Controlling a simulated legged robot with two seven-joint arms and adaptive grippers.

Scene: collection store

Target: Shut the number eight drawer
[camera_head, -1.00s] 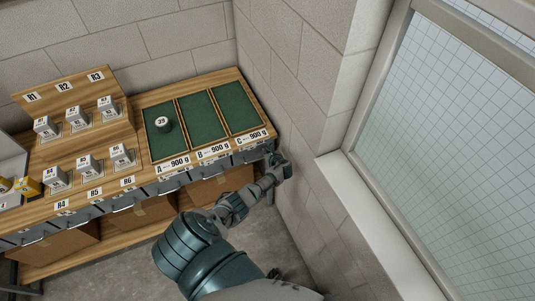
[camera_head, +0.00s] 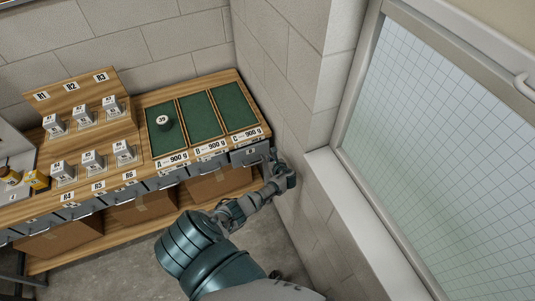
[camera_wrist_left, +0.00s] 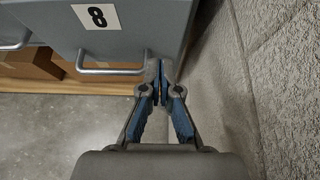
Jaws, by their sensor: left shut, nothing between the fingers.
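The number eight drawer (camera_head: 250,155) is the grey one at the right end of the row under the counter, by the wall. In the left wrist view its front (camera_wrist_left: 135,30) bears a black 8 on a white label and a bar handle (camera_wrist_left: 110,72). It appears to stand a little forward of its neighbour on the left. My left gripper (camera_head: 276,164) is at the drawer's right end, beside the wall. In the left wrist view the shut fingertips (camera_wrist_left: 158,72) are beside the handle's right end, holding nothing. Contact with the drawer is unclear. My right gripper is out of view.
A rough block wall (camera_wrist_left: 255,90) is close on the gripper's right. The neighbouring drawer (camera_wrist_left: 14,30) has its own handle. Above are green trays (camera_head: 235,107) and labelled grey blocks (camera_head: 123,152). Cardboard boxes (camera_head: 215,184) stand below. Open floor lies in front.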

